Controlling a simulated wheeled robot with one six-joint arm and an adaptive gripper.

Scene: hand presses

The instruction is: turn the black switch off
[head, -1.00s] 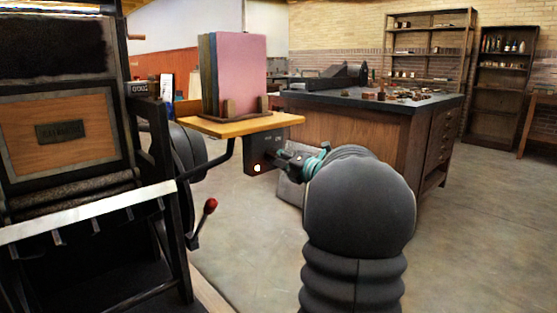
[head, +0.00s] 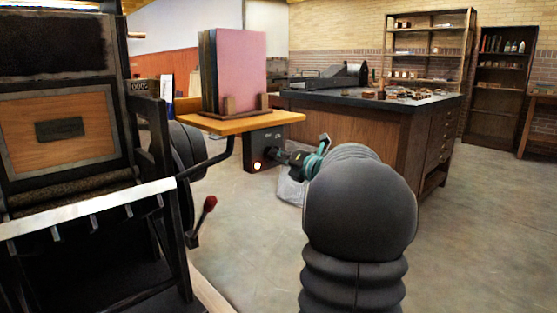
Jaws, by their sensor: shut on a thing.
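A dark control box (head: 254,146) hangs under the small wooden shelf, with a lit round lamp (head: 257,166) low on its face. My gripper (head: 274,155) reaches in from the right, its fingertips at the right part of the box's face. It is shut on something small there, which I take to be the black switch. The switch itself is hidden by the fingers or too small to make out, so I cannot tell its position.
The wooden shelf (head: 233,124) above the box carries upright coloured boards (head: 237,70). A press (head: 62,128) with a red-knobbed lever (head: 209,203) stands at left. A dark-topped cabinet (head: 347,138) stands behind my arm. The floor at right is clear.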

